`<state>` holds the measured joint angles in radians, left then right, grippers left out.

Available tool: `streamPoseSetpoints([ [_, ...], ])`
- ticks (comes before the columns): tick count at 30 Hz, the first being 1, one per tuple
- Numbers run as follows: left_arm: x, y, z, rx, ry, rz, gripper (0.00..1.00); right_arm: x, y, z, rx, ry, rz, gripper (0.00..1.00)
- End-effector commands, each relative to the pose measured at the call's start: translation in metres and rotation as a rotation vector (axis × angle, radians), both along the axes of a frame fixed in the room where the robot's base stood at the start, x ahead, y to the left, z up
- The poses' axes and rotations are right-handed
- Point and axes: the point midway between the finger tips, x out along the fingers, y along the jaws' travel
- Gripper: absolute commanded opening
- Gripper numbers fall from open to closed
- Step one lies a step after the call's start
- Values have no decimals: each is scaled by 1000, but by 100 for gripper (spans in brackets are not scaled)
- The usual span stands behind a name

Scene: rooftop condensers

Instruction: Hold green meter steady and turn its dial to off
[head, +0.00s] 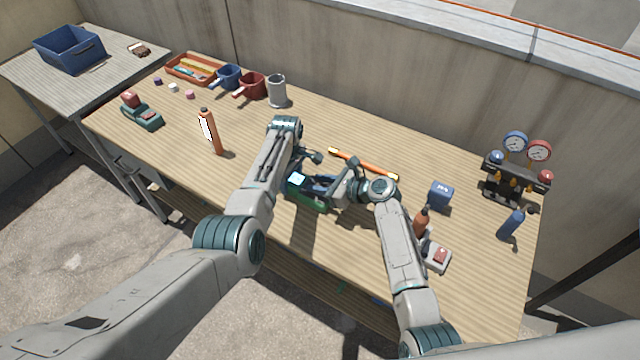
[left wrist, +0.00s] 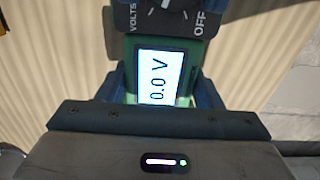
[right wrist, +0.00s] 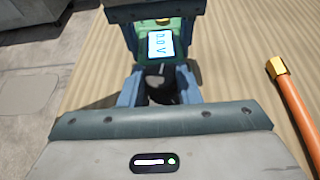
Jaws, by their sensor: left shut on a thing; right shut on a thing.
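The green meter (head: 318,206) lies on the wooden bench in front of me, its lit screen (left wrist: 160,77) reading 0.0 V. My left gripper (head: 302,184) is shut on the meter's body, with a blue finger on each side of the screen in the left wrist view. My right gripper (head: 332,190) is shut on the dark dial (right wrist: 158,84), which shows between its fingertips in the right wrist view. The dial plate (left wrist: 190,22) carries the words VOLTS and OFF. The top of the dial is cut off in the left wrist view, so where it points is unclear.
An orange rod (head: 363,163) with brass ends lies just behind the meter. To the right are a blue box (head: 441,194), a brown bottle (head: 421,221), a grey device with a red top (head: 438,257) and a gauge manifold (head: 517,180).

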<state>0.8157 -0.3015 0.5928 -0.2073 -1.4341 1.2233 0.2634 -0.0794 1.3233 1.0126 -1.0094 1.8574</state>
Motion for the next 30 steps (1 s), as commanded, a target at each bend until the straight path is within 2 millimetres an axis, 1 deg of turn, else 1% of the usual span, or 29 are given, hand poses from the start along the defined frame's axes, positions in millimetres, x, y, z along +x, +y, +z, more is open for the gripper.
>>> streamPoseSetpoints([
  [9, 0, 0, 0, -1, -1, 1, 23, 0, -1, -1, 0, 0, 14, 7],
  [10, 0, 0, 0, -1, -1, 1, 23, 0, -1, -1, 0, 0, 14, 34],
  [12, 0, 0, 0, -1, -1, 1, 23, 0, -1, -1, 0, 0, 14, 48],
  [13, 0, 0, 0, -1, -1, 1, 23, 0, -1, 0, 0, 0, 14, 52],
  [20, 0, 0, 0, -1, 0, 0, 23, 0, -1, 0, 0, 0, 13, 52],
  [23, 0, 0, 0, -1, 0, 0, 23, 0, 0, 3, 0, -1, 13, 52],
  [26, 0, 0, 0, -1, 1, 0, 23, 0, 0, 14, -1, -5, 14, 52],
  [30, 0, 0, 0, -1, 1, 0, 23, 0, 0, 41, 0, -6, 14, 52],
])
